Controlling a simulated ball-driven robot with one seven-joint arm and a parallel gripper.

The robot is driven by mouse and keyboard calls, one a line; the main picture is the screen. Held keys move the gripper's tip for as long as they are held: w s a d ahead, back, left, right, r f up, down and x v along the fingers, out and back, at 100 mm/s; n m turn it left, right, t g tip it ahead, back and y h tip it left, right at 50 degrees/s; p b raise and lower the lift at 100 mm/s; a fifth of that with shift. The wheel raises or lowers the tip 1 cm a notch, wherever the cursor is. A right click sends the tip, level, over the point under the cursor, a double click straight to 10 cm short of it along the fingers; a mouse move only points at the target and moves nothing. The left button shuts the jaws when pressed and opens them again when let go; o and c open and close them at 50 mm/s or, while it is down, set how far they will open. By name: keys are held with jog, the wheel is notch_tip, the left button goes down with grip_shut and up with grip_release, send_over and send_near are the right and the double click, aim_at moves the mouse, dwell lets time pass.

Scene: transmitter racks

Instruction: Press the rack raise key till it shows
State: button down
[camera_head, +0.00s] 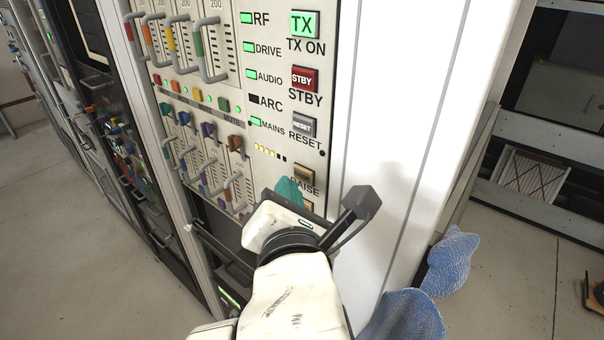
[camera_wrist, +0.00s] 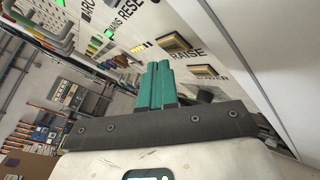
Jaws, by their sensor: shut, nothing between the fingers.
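The raise key (camera_head: 304,175) is a brass-coloured square key low on the rack panel, above the word RAISE. It also shows in the wrist view (camera_wrist: 174,43), beyond my fingertips. My gripper (camera_head: 289,188) has teal fingers, shut together and empty, just below and left of the raise key in the head view. In the wrist view the closed fingers (camera_wrist: 158,66) point at the panel, and the key's face shows clear of them. A second brass key (camera_wrist: 204,72) sits under RAISE, its label partly hidden. A lamp row (camera_head: 266,151) shows several yellow lit and dark ones at its right end.
Above are the grey RESET key (camera_head: 303,124), red STBY key (camera_head: 305,79) and lit green TX key (camera_head: 304,24). Grey handles (camera_head: 211,50) stick out from the panel's left half. A white cabinet side (camera_head: 400,100) stands right; open floor (camera_head: 520,240) lies beyond.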

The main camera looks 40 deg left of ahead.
jog(key=shift+w, duration=0.1)
jog(key=shift+w+p, duration=0.3)
jog(key=shift+p, duration=0.1)
jog(key=shift+w+d, duration=0.1)
jog(key=shift+w, duration=0.3)
dwell(0.9)
jog(key=shift+s+p, duration=0.1)
jog(key=shift+p, duration=0.2)
jog(key=shift+s+p, duration=0.3)
jog(key=shift+s, duration=0.4)
jog(key=s, duration=0.3)
jog(key=s+p, duration=0.1)
jog(key=s, duration=0.1)
jog(key=shift+a, duration=0.25)
dwell(0.6)
